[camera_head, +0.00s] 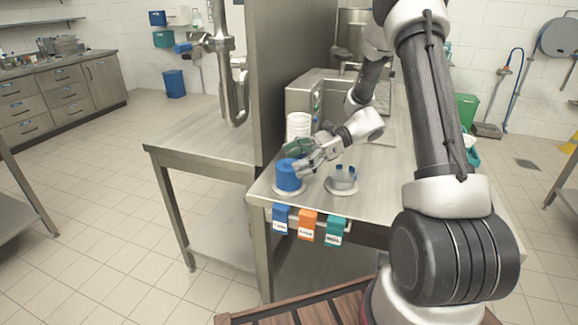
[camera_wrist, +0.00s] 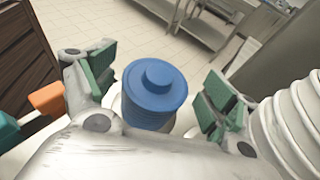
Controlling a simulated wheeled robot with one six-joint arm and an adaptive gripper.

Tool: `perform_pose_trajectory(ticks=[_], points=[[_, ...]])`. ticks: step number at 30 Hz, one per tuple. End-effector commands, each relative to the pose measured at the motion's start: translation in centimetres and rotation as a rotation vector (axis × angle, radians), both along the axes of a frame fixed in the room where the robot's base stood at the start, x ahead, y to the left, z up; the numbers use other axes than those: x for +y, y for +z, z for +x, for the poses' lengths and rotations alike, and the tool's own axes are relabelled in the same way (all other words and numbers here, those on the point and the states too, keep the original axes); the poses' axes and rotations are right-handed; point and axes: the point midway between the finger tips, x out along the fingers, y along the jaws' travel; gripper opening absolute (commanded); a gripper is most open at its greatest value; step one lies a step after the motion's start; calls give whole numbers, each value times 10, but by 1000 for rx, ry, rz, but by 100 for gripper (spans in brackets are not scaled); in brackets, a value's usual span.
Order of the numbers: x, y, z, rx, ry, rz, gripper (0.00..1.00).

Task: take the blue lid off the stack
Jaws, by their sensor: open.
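A stack of blue lids (camera_head: 289,176) stands on a round light base at the front left corner of the steel table. In the wrist view the top blue lid (camera_wrist: 155,86) shows a raised round knob in its middle. My gripper (camera_head: 300,158) is at the top of the stack. In the wrist view my gripper (camera_wrist: 157,88) is open, with one green-padded finger on each side of the lid and a visible gap on both sides.
A stack of white cups (camera_head: 299,126) stands just behind, close to the right finger in the wrist view (camera_wrist: 290,125). A grey holder (camera_head: 342,178) stands to the right. Blue (camera_head: 281,217), orange (camera_head: 306,224) and teal (camera_head: 334,231) labels hang on the front edge.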

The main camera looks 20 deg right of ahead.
Motion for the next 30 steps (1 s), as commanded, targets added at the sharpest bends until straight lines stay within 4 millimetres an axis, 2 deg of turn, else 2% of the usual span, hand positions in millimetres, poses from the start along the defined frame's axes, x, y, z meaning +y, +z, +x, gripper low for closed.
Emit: perform_pose_trajectory(ticks=[7, 14, 25, 30], points=[[5, -2, 0, -1, 0, 0, 86], [5, -2, 0, -1, 0, 0, 63], [5, 1, 0, -1, 0, -1, 62], [5, 26, 0, -5, 0, -1, 63]])
